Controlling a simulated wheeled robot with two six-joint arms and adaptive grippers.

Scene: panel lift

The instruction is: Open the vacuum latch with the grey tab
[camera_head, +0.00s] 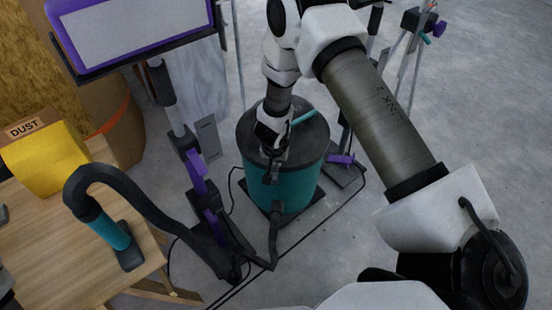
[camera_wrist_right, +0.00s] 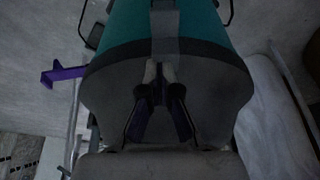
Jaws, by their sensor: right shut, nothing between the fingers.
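The vacuum (camera_head: 310,175) is a teal drum with a dark lid, standing on the floor in the middle of the head view. In the right wrist view its teal body (camera_wrist_right: 210,25) is at the top, with the dark lid (camera_wrist_right: 220,85) below. A grey strip (camera_wrist_right: 165,22), which looks like the latch's tab, crosses the teal body and the lid's rim. My right gripper (camera_head: 271,175) is at the lid's near edge. In the wrist view its fingertips (camera_wrist_right: 159,72) are together and empty, just below the strip; contact cannot be told.
A wooden table (camera_head: 60,240) at left holds a yellow box (camera_head: 45,160) under a DUST sign and a teal nozzle with a black hose (camera_head: 150,205). A purple-framed panel (camera_head: 135,35) stands on a post behind.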

